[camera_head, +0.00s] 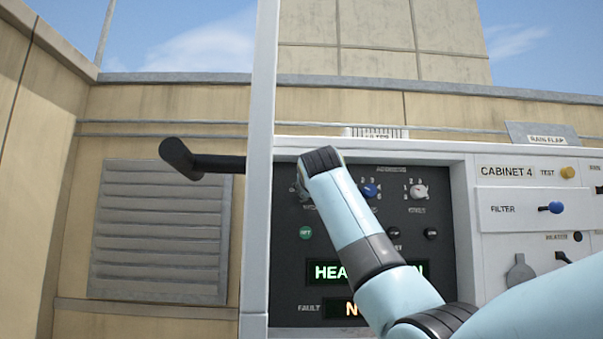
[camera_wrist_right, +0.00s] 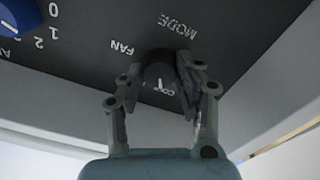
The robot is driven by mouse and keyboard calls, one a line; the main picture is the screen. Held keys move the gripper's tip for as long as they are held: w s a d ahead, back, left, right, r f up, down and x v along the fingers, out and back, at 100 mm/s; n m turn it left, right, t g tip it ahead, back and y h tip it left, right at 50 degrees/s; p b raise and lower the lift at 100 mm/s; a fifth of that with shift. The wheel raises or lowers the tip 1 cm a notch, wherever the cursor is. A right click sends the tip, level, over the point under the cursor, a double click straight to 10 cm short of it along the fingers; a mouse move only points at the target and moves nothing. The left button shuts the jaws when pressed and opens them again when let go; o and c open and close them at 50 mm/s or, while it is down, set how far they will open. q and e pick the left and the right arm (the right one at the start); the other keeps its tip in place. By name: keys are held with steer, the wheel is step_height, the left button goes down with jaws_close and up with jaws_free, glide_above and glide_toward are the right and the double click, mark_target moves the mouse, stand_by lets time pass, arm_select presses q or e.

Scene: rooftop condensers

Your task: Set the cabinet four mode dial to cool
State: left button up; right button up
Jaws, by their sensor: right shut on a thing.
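The dark mode dial (camera_wrist_right: 159,70) shows in the right wrist view between the fingers of my right gripper (camera_wrist_right: 158,78), which is shut on it. The words MODE and FAN are readable around it. A short white mark and a small label, seemingly COOL, show between the fingers; I cannot tell exactly where the dial's pointer stands. In the head view my right wrist covers most of the dial area on the dark control panel (camera_head: 288,262) of cabinet 4. A green display (camera_head: 326,272) there reads HEA, then is hidden by my arm. My left gripper is not in view.
A blue knob (camera_head: 370,190) and a white knob (camera_head: 418,191) sit right of the dial. An open door edge (camera_head: 261,130) with a black handle (camera_head: 205,162) stands at the panel's left. A green button (camera_head: 306,232) lies below the dial.

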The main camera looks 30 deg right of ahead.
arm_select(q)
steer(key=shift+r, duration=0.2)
arm_select(e)
steer(key=shift+d+n, duration=0.15)
steer(key=shift+n, duration=0.25)
steer(key=o, duration=0.9)
steer(key=shift+s, duration=0.1)
steer(key=shift+o, duration=1.2)
steer(key=shift+s+d, duration=0.1)
steer(key=shift+d, duration=0.2)
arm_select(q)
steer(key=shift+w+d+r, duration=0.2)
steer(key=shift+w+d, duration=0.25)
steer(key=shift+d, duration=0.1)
arm_select(e)
steer(key=v, duration=1.2)
steer(key=shift+s, duration=0.2)
steer(key=shift+a+r, duration=0.1)
steer(key=shift+a, duration=0.05)
